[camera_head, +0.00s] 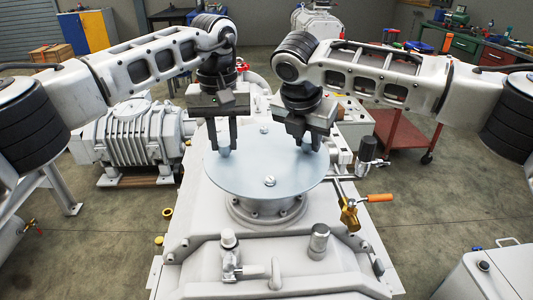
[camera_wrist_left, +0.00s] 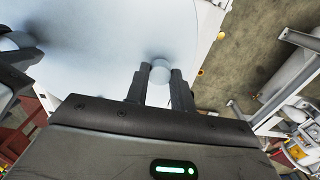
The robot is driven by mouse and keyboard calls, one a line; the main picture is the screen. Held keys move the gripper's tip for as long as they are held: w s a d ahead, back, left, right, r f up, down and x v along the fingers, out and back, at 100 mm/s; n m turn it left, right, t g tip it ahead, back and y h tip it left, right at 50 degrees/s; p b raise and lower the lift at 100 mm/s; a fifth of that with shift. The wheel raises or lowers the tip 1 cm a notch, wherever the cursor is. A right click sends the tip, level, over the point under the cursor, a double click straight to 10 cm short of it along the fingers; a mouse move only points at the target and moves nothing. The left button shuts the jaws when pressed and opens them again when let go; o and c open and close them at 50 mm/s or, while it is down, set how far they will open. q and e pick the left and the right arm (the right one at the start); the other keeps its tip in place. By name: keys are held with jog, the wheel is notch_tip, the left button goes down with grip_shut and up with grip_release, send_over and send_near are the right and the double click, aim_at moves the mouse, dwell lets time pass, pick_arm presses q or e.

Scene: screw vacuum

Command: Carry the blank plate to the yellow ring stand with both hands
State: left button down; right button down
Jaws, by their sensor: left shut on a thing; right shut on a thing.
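The blank plate (camera_head: 258,180) is a round, flat, pale blue-grey disc over the round flange of the white machine in the head view. It fills the upper left of the left wrist view (camera_wrist_left: 90,50). My left gripper (camera_head: 223,148) is shut on a pale round knob on the plate's far left part; the knob (camera_wrist_left: 160,72) shows between its fingers in the left wrist view. My right gripper (camera_head: 304,146) is shut on a similar knob (camera_head: 296,151) at the far right. Whether the plate touches the flange cannot be told. I see no clear yellow ring stand.
A bolted flange (camera_head: 268,212) is under the plate. A brass valve with an orange handle (camera_head: 378,198) stands to the right. A ribbed pump (camera_head: 133,135) is at left, a red cart (camera_head: 405,135) at right. Small yellow rings (camera_head: 167,212) show at the machine's left edge.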

pick_arm(q)
jog(key=shift+w+r, duration=0.1)
jog(key=shift+r, duration=0.15)
pick_arm(e)
jog(key=shift+w+r, duration=0.1)
jog(key=shift+r, duration=0.2)
